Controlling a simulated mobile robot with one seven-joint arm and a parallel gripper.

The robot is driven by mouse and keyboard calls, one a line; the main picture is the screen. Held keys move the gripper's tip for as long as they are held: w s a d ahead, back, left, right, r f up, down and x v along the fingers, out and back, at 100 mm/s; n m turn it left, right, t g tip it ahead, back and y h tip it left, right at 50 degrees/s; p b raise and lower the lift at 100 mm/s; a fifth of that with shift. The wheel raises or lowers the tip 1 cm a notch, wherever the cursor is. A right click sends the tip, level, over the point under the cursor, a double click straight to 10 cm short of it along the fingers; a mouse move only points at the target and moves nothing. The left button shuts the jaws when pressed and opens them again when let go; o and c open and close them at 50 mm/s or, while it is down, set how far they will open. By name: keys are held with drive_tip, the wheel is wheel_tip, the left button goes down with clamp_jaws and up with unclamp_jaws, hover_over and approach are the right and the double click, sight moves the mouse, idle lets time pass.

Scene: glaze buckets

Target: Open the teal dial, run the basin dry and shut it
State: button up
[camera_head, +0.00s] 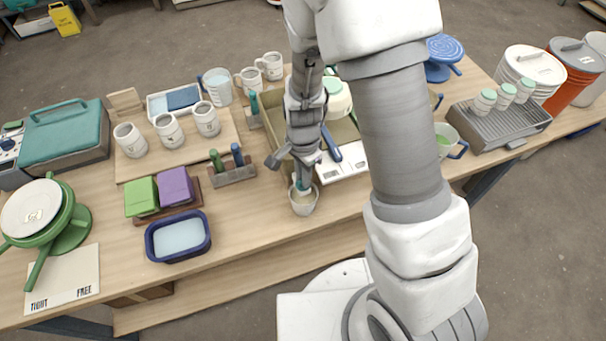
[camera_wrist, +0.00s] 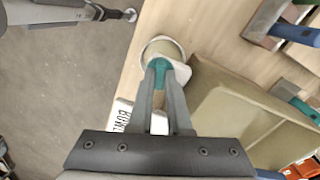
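The teal dial (camera_wrist: 160,68) sits between my fingertips in the wrist view. A bit of teal also shows at the fingertips in the head view. My gripper (camera_wrist: 161,82) points down at the table's front edge, with its fingers closed in against the dial's sides. A small pale cup (camera_head: 304,204) with a beige inside stands right below the fingertips; its rim (camera_wrist: 148,44) shows around the dial in the wrist view. The tan basin (camera_wrist: 225,90) lies beside the dial; in the head view my arm hides much of it. Its liquid level cannot be seen.
A blue-rimmed tray (camera_head: 178,255), green and purple blocks (camera_head: 160,192) and a tool rack (camera_head: 232,172) stand left of my gripper. Bare tabletop lies between the tray and the cup.

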clamp_jaws()
drive_tip(key=m+p, duration=0.1)
drive_tip(key=m, duration=0.2)
drive_tip(key=shift+m, duration=0.4)
drive_tip(key=o, duration=0.5)
unclamp_jaws()
drive_tip(key=shift+o, duration=0.2)
